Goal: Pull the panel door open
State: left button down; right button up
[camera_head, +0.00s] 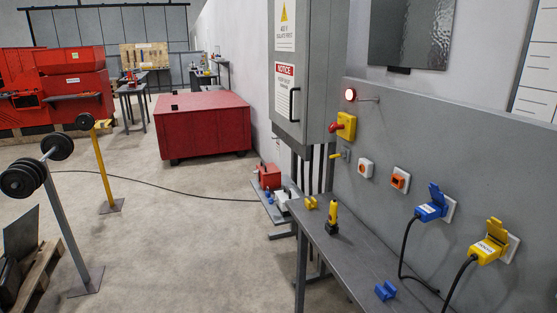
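A tall grey electrical panel (322,62) is mounted at the upper middle of the head view. The door looks closed against the cabinet, and no gap shows. The top of the panel is cut off by the picture edge. Neither of my grippers is in view, and nothing touches the handle.
A grey bench (345,250) below the panel holds a yellow-black tool (333,218) and small blue and yellow blocks. A red rotary switch (344,127) and plugged cables are on the right wall. The floor before the panel is mostly clear.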

aim_at(289, 20)
jog(key=i+j, duration=0.2)
jog(key=i, duration=0.2)
jog(key=i+j, duration=0.15)
jog(key=i, duration=0.25)
jog(key=i+j, duration=0.2)
jog(key=i, duration=0.2)
jog(key=i+j, duration=0.15)
jog(key=i, duration=0.25)
jog(key=z, duration=0.05)
